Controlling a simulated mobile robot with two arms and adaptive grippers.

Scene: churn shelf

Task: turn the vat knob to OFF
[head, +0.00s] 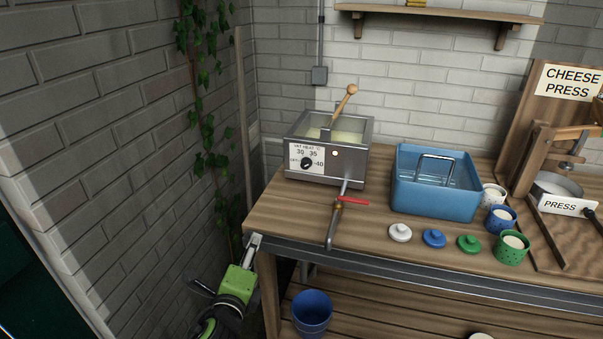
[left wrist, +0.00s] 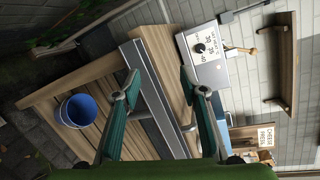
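The vat (head: 355,165) is a metal box of pale liquid at the back left of the wooden table. Its front carries a white dial plate (head: 318,151) marked 30, 35 and 40, with a small label at the left too small to read. The black vat knob (head: 307,163) sits on the plate; I cannot tell where it points. The left wrist view also shows the knob (left wrist: 199,48). My left gripper (head: 254,240) is at the table's front left corner, below and left of the knob, apart from it. In the left wrist view its fingers (left wrist: 159,80) are spread and empty. My right gripper is not in view.
A red-handled tap (head: 352,201) juts from the vat's front. A wooden handle (head: 345,102) sticks up from the vat. A blue basin (head: 434,198), small lids and pots stand to the right. A blue bucket (head: 312,313) is below. A brick wall (head: 120,150) stands left.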

